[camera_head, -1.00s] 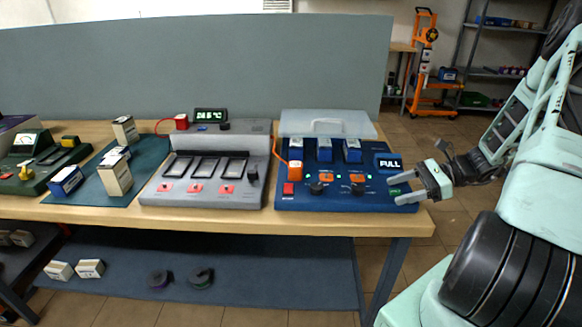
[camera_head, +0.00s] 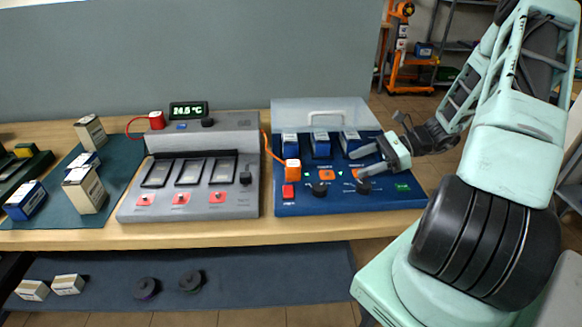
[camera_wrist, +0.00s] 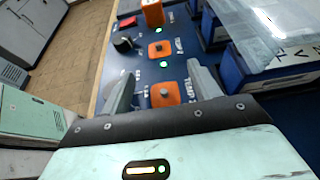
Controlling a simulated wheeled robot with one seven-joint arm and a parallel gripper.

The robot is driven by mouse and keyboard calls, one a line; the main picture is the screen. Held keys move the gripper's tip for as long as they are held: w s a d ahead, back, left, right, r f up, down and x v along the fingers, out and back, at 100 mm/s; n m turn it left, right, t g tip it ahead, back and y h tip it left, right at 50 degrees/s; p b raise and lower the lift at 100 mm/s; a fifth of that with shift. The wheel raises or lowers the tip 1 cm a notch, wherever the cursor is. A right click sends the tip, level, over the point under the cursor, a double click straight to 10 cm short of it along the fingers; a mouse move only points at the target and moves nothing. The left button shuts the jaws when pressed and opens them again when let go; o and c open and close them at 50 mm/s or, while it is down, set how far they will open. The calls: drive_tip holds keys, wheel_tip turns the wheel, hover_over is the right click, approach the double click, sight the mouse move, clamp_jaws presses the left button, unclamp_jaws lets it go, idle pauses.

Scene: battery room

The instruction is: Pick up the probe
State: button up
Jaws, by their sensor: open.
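Two corded blocks could be the probe, and I cannot tell which is. A red block (camera_head: 156,120) with a red cable sits on the back left of the grey unit (camera_head: 240,201), beside the temperature display (camera_head: 188,110). An orange block (camera_head: 292,172) with an orange cable stands at the front left of the blue charger (camera_head: 318,205); it also shows at the top of the wrist view (camera_wrist: 152,12). My gripper (camera_head: 357,164) is open and empty over the charger's right part, pointing left, clear of both blocks. In the wrist view, an orange square button (camera_wrist: 165,92) lies between the fingers.
Blue batteries (camera_head: 320,143) stand in the charger behind the orange block, with a raised grey lid (camera_head: 322,115) behind them. Black knobs (camera_head: 319,189) stick up from the front panel. Boxes (camera_head: 88,190) stand on a green mat at left.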

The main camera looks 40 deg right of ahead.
drive_tip(key=p, duration=0.2)
approach(288, 168)
drive_tip(key=w+a+f, duration=0.2)
drive_tip(key=f, duration=0.1)
drive_tip(key=w+f, duration=0.1)
drive_tip(key=w, duration=0.1)
drive_tip(key=shift+a+f, duration=0.2)
drive_tip(key=shift+a, duration=0.2)
drive_tip(key=x, duration=0.2)
drive_tip(key=r+p+x, duration=0.1)
drive_tip(key=x, duration=0.1)
drive_tip(key=shift+w+a+f, duration=0.1)
drive_tip(key=shift+w+a, duration=0.1)
drive_tip(key=shift+a, duration=0.15)
drive_tip(key=shift+w+a+f, duration=0.2)
drive_tip(key=shift+c, duration=0.3)
drive_tip(key=c, duration=1.1)
